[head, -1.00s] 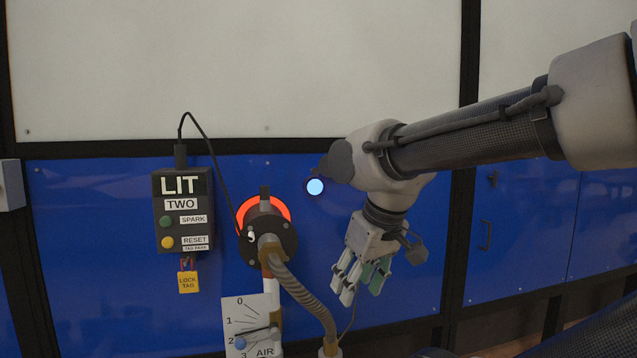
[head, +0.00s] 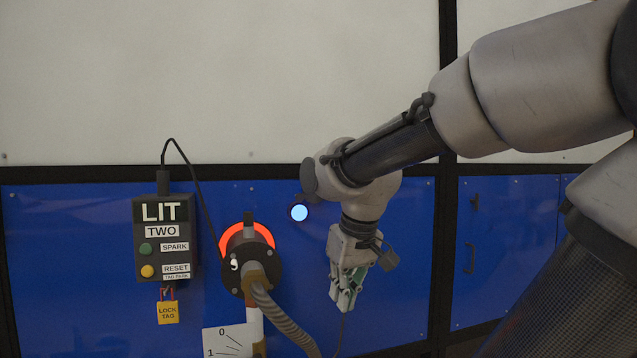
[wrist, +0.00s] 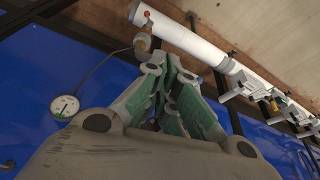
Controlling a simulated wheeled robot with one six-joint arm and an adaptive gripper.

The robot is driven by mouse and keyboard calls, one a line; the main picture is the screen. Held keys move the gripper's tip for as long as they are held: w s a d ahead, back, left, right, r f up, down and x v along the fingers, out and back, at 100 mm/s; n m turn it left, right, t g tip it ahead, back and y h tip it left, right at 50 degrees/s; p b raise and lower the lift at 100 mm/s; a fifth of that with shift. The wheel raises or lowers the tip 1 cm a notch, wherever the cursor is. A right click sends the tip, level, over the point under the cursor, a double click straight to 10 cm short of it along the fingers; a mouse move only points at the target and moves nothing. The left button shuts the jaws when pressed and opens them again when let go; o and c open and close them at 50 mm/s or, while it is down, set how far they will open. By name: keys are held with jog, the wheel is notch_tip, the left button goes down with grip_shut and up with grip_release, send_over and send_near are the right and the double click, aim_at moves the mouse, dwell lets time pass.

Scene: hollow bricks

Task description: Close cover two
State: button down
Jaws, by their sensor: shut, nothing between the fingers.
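A burner (head: 262,272) with a glowing orange ring (head: 232,236) is set in the blue wall. The control box (head: 162,238) to its left is labelled TWO and reads LIT. A small round pale-blue light or port (head: 299,212) with a dark rim sits to the right of the burner. I cannot pick out a separate cover for certain. My gripper (head: 345,302) points down, right of the burner and below the round port, apart from both. Its green-padded fingers are shut and empty, also in the wrist view (wrist: 172,125).
A yellow lock tag (head: 168,312) hangs under the box. A numbered air scale (head: 226,341) and a ribbed hose (head: 285,325) are below the burner. The wrist view shows a round gauge (wrist: 64,107) and a white pipe (wrist: 190,42).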

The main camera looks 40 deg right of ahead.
jog(key=w+d+r+m+t+h, duration=0.1)
jog(key=w+d+r+t, duration=0.1)
jog(key=w+d+r, duration=0.6)
jog(key=w+d+r+m+t+h, duration=0.1)
jog(key=w+d+r, duration=0.2)
jog(key=w+r, duration=0.6)
jog(key=w+d+r+t+h, duration=0.2)
jog(key=w+d+r+t, duration=0.2)
jog(key=w+r, duration=0.65)
jog(key=w+d+f, duration=0.4)
jog(key=w+f, duration=0.2)
jog(key=f, duration=0.1)
jog(key=shift+w+f+n, duration=0.25)
jog(key=shift+f+n, duration=0.05)
jog(key=shift+f, duration=0.1)
